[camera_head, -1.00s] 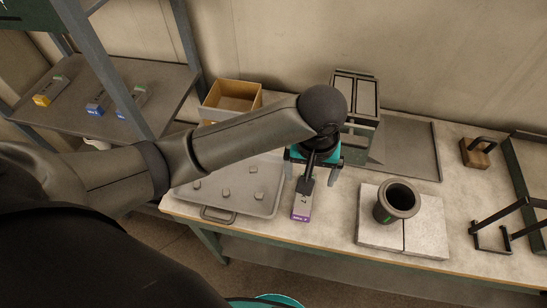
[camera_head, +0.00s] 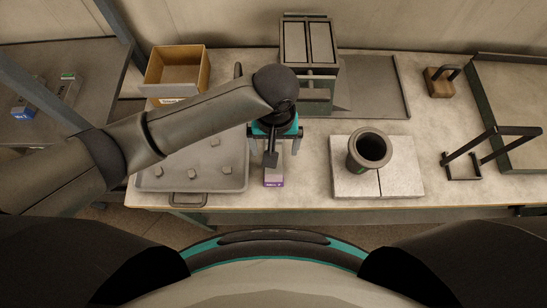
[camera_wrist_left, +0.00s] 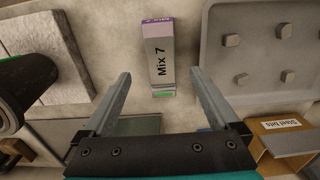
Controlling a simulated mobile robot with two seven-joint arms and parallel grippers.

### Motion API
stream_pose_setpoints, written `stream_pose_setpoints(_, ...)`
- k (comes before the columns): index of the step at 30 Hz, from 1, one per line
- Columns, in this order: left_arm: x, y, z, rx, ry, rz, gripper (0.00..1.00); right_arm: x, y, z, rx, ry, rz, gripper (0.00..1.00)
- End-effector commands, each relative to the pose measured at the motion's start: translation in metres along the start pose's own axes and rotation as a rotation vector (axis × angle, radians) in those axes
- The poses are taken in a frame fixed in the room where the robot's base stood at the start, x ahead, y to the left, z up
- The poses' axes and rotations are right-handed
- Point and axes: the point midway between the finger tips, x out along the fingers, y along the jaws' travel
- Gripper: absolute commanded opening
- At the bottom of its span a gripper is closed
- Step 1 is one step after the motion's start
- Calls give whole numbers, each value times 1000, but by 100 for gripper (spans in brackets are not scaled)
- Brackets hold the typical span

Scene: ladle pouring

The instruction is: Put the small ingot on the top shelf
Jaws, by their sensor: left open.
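A small grey ingot (camera_head: 273,178) with a purple end lies on the table between the grey tray and the pale slabs. In the left wrist view the ingot (camera_wrist_left: 159,62) reads "Mix 7" and has a green mark at its near end. My left gripper (camera_head: 271,158) is over the ingot, pointing down. In the wrist view its two fingers (camera_wrist_left: 160,76) are apart, with the ingot between and beyond their tips, not gripped. A shelf (camera_head: 95,62) stands at the left, holding a blue-marked ingot (camera_head: 24,108) and a green-marked one (camera_head: 66,88). My right gripper is not in view.
The tray (camera_head: 215,160) with several small lumps is left of the ingot. A cardboard box (camera_head: 178,75) and a metal rack (camera_head: 308,65) stand behind. A dark crucible (camera_head: 370,148) stands on the slabs (camera_head: 400,182). A shelf post (camera_head: 120,25) rises at the left.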

Motion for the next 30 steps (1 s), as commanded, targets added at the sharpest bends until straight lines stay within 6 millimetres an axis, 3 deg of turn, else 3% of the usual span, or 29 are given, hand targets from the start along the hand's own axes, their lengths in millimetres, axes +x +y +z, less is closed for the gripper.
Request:
stream_pose_setpoints(5,13,-1,-1,-1,0,-2,95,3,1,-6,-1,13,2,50)
stream_pose_setpoints(13,51,-2,-3,0,0,-2,95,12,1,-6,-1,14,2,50)
stream_pose_setpoints(22,56,-2,-2,1,1,0,95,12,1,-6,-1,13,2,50)
stream_pose_setpoints(30,56,-2,-2,1,1,0,65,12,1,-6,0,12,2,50)
